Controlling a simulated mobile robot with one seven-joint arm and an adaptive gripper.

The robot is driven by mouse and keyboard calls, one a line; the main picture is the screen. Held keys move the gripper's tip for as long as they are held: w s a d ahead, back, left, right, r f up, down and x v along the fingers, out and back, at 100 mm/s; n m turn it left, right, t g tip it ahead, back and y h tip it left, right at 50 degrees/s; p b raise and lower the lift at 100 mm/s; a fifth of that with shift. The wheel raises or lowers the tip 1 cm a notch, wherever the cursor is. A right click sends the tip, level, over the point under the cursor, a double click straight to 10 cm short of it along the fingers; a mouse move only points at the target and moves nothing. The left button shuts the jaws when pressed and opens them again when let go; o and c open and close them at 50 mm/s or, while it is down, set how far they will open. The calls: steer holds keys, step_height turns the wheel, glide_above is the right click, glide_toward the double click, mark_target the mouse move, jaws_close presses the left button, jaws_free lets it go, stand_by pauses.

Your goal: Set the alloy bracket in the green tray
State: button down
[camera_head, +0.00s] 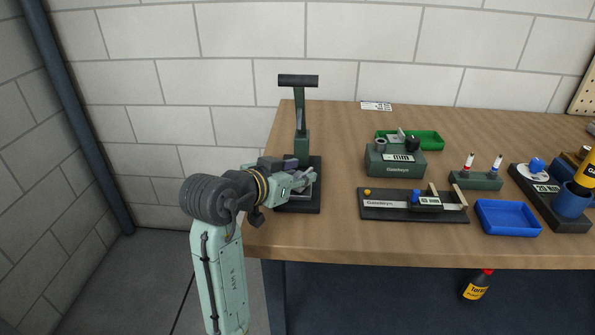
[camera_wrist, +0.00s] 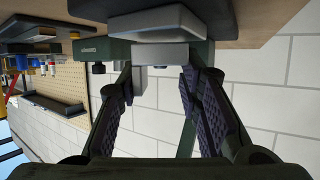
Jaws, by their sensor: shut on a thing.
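The green tray (camera_head: 430,136) lies at the back of the bench, partly hidden behind a dark green device. My gripper (camera_head: 308,178) is at the left end of the bench, low in front of a green press-like stand. It is shut on a grey metal piece, apparently the alloy bracket (camera_head: 305,191), over the stand's dark base. In the wrist view a pale grey block of the bracket (camera_wrist: 160,55) shows between the tips of my gripper (camera_wrist: 160,68). I cannot tell whether the bracket touches the base.
The stand (camera_head: 302,145) rises close behind my gripper with a black crossbar on top. The dark green device (camera_head: 395,165) stands in front of the green tray. A slide rail (camera_head: 385,210) and a blue tray (camera_head: 507,218) lie near the front edge. Bare bench lies between stand and device.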

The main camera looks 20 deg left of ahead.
steer(key=shift+f, duration=0.1)
steer(key=shift+f, duration=0.25)
steer(key=c, duration=1.1)
jaws_free()
steer(key=shift+r, duration=0.1)
